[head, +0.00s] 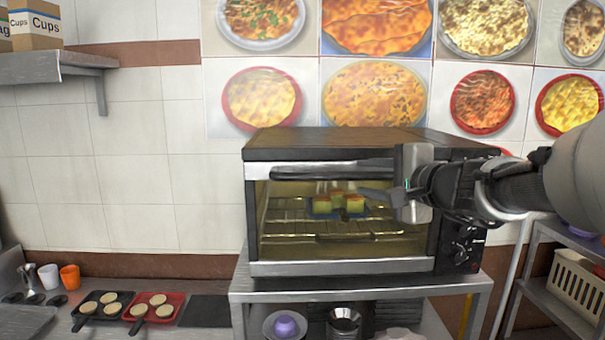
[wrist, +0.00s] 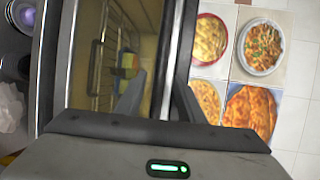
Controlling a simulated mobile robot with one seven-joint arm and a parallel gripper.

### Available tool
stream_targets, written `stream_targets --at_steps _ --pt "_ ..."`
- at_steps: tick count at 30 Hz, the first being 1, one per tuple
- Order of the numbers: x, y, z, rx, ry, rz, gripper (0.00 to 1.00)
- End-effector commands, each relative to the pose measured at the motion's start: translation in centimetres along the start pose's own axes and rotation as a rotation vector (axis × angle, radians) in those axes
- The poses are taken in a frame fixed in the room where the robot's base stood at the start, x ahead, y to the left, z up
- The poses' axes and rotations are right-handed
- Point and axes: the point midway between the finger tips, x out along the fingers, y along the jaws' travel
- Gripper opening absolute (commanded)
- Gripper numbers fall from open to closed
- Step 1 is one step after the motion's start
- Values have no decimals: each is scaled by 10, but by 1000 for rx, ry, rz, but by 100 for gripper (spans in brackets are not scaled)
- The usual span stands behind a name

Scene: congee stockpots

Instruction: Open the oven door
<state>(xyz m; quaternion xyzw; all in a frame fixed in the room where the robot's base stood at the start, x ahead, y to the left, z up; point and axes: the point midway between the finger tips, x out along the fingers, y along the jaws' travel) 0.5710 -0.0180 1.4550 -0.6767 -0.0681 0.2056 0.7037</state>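The oven (head: 340,265) stands on a metal stand, its front facing me. Its door (head: 285,225) looks shut, with a glass window showing a rack and some yellow, green and red food pieces (head: 335,203) inside. A dark handle bar (head: 345,171) runs along the door's top. My gripper (head: 392,188) is at the right part of the door front, near the handle's right end. In the wrist view its two fingers (wrist: 158,98) are spread apart, with the handle bar (wrist: 178,60) appearing between them. Whether they touch it is unclear.
The metal stand (head: 240,285) holds bowls below the oven. At the left are pans with round food (head: 155,305), an orange cup (head: 70,276) and a shelf with boxes (head: 36,22). A rack with a white basket (head: 575,280) stands at the right.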

Motion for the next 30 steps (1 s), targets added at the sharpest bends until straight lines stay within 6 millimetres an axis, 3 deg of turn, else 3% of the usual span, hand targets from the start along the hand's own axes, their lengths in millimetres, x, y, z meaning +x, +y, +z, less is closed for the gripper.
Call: stream_targets --at_steps 3,9,19,20,26,30 --pt "22 0 1 0 -2 3 35" --pt "42 0 0 0 -1 1 35" --pt "45 0 0 0 0 -1 35" --pt "45 0 0 0 0 -1 33" --pt "45 0 0 0 0 -1 0" --pt "45 0 0 0 0 -1 0"
